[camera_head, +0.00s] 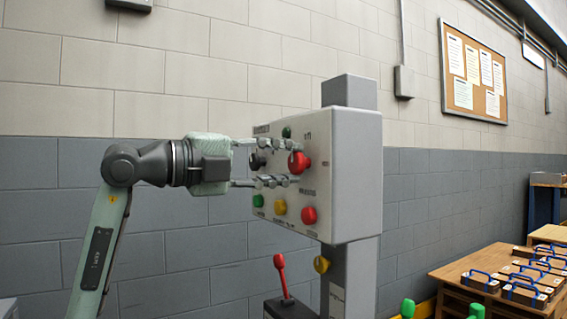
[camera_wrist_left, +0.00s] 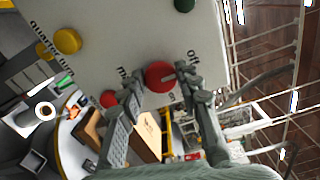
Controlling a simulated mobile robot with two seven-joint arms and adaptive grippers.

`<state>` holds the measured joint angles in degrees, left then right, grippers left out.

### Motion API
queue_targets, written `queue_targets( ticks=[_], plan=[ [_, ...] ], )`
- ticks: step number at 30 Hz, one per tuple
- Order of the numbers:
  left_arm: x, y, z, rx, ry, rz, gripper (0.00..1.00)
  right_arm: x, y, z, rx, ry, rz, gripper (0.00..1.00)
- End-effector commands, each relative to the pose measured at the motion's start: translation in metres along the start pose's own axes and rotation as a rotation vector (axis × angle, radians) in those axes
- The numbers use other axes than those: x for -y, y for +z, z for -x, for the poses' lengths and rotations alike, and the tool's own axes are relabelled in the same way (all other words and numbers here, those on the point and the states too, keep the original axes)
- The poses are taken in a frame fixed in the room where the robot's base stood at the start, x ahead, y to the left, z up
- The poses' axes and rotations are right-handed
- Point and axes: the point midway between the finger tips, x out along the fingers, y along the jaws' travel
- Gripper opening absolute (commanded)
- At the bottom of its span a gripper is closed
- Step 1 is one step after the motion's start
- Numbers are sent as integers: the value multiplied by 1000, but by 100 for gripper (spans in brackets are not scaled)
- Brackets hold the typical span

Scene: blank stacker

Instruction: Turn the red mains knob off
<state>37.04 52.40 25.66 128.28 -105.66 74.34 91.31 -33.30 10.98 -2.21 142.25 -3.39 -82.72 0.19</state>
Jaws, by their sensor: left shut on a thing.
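The red mains knob (camera_head: 300,163) is on the front face of the grey control box (camera_head: 356,172), at its upper right. My left gripper (camera_head: 292,161) reaches in from the left, with one finger above the knob and one below. In the left wrist view, the red knob (camera_wrist_left: 159,73) lies between the two fingertips of my left gripper (camera_wrist_left: 158,86), which are shut on it. The fingers partly cover the box's labels, and the knob's pointer direction is hard to read. My right gripper is not in view.
A black knob (camera_head: 257,161) sits left of the red one. Green (camera_head: 258,201), yellow (camera_head: 280,207) and red (camera_head: 309,215) buttons sit below, near the lower finger. A red-handled lever (camera_head: 281,275) stands underneath. A wooden table (camera_head: 452,272) is at right.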

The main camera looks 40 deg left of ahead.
Motion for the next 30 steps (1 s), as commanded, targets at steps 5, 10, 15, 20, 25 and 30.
queue_targets(
  ticks=[5, 10, 15, 20, 25, 30],
  plan=[
    [0, 0, 0, -1, 1, 1, 53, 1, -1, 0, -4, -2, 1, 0],
    [0, 0, 0, -1, 0, 1, 55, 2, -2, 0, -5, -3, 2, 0],
    [0, 0, 2, -1, 0, 0, 55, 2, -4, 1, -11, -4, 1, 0],
    [0, 0, 21, 0, 0, 1, 55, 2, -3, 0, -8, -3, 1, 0],
    [0, 0, 57, 2, 0, 1, 55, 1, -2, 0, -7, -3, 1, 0],
    [0, 0, 92, 2, -1, 0, 55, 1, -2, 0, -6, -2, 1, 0]
  ],
)
